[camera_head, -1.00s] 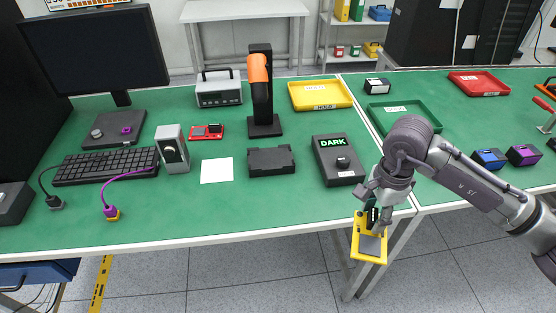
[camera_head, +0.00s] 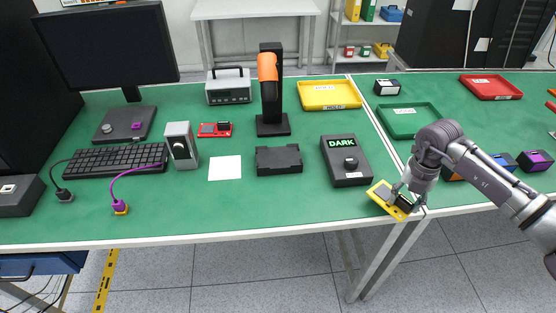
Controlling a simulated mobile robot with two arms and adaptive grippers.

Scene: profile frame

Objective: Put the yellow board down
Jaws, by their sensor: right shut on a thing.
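The yellow board (camera_head: 381,188) is a flat yellow plate with a grey panel and a dark part on it. It shows at the front edge of the green table, close to the table's corner joint. My right gripper (camera_head: 401,199) is shut on the board at its right end and hides part of it. The board looks tilted, and I cannot tell whether it touches the table top. My left gripper is not in view.
A dark box reading DARK (camera_head: 347,162) stands just behind-left of the board. A black tray-like block (camera_head: 278,160) and a white sheet (camera_head: 225,168) lie further left. A yellow HOLD tray (camera_head: 330,96) and a green tray (camera_head: 408,120) are behind. The front strip left of the board is clear.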

